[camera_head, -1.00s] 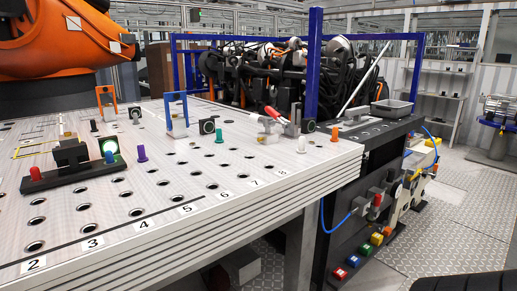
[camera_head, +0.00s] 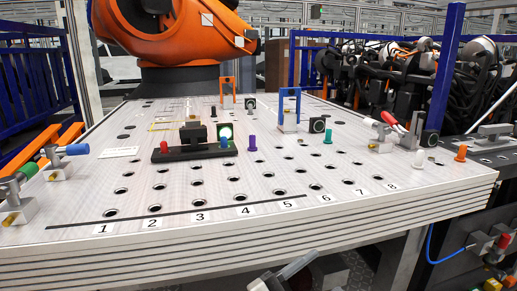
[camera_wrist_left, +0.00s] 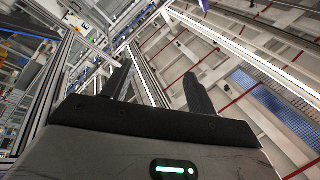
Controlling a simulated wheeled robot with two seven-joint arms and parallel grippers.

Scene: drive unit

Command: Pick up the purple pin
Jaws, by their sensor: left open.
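The purple pin (camera_head: 252,143) stands upright on the perforated light table (camera_head: 330,205), in the head view. The wrist view looks toward the ceiling structure, and I cannot make out the pin there. My right gripper is not in view.
A teal pin (camera_head: 328,136), a white pin (camera_head: 419,158) and an orange pin (camera_head: 461,153) stand to the right. A blue frame (camera_head: 289,107) stands behind the purple pin. Toggle clamps sit at both sides. The table's front area with numbered holes is mostly clear.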

